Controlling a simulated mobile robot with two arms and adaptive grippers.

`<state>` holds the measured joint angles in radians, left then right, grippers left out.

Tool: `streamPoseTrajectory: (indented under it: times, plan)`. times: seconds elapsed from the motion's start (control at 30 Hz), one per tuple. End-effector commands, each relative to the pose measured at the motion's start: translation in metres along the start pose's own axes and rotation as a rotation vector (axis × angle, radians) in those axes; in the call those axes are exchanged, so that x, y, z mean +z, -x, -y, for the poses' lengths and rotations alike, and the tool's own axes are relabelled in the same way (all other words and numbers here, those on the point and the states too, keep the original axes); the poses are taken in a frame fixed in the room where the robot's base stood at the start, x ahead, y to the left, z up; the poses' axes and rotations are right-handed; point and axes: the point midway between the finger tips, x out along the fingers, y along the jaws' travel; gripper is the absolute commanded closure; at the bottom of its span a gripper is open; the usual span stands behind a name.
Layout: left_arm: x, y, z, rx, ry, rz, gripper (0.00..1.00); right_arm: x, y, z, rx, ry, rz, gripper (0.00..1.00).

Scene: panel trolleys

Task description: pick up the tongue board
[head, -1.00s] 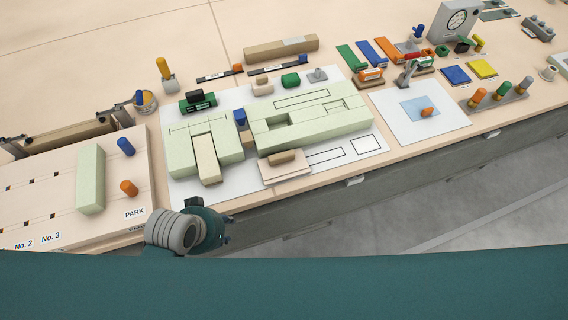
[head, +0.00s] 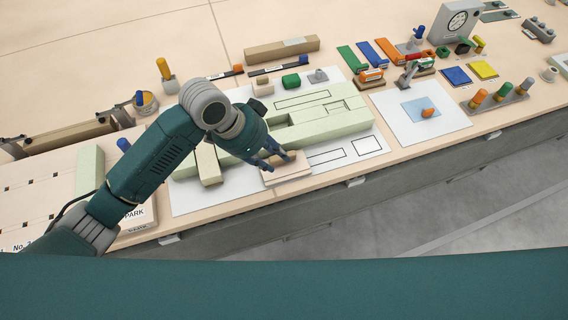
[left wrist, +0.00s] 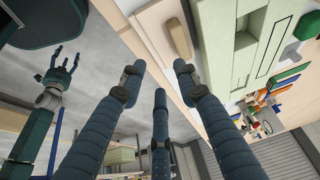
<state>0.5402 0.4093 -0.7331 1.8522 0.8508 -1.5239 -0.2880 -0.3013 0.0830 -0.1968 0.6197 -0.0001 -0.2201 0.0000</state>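A small pale board (head: 290,174) with a tan grip block on top lies at the front edge of the white sheet; it looks like the tongue board, though no label shows. In the left wrist view its block (left wrist: 178,38) is just beyond my fingertips. My left gripper (head: 276,161) is at the board's left and back side, fingers spread beside the block and not closed on it. It also shows in the left wrist view (left wrist: 160,75) with three fingers apart and nothing between them. My right gripper (left wrist: 62,72) hangs open and empty over the floor.
A white sheet with a blue square (head: 397,110) lies to the right. Pegs (head: 500,95) and coloured plates stand farther right. The table's front edge is close.

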Motion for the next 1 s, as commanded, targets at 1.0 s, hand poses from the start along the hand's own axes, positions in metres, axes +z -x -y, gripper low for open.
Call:
streamPoseTrajectory:
  times: [1.0]
  plan:
    - [-0.004, -0.068, 0.037, 0.019, -0.086, 0.057, 0.68, -0.004, 0.014, 0.005, -0.006, 0.002, -0.004, 0.41]
